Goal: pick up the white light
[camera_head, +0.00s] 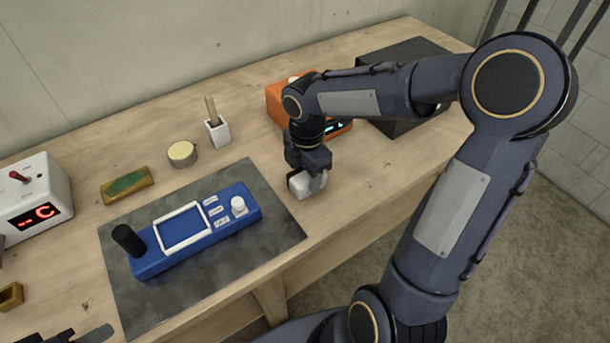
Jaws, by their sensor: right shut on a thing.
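The white light (304,185) is a small, pale, block-like thing near the front edge of the wooden table, right of the dark mat. My right gripper (308,178) points down over it and is shut on it. The gripper hides its top and part of its sides. The light is at or very near the table top; I cannot tell whether it touches.
A blue device (195,228) lies on the dark mat (285,228). Behind are a brush holder (217,132), a round tin (182,153) and a green-topped sponge (126,185). An orange device (279,101) and a black case (424,54) stand behind my arm. A white display box (36,187) is left.

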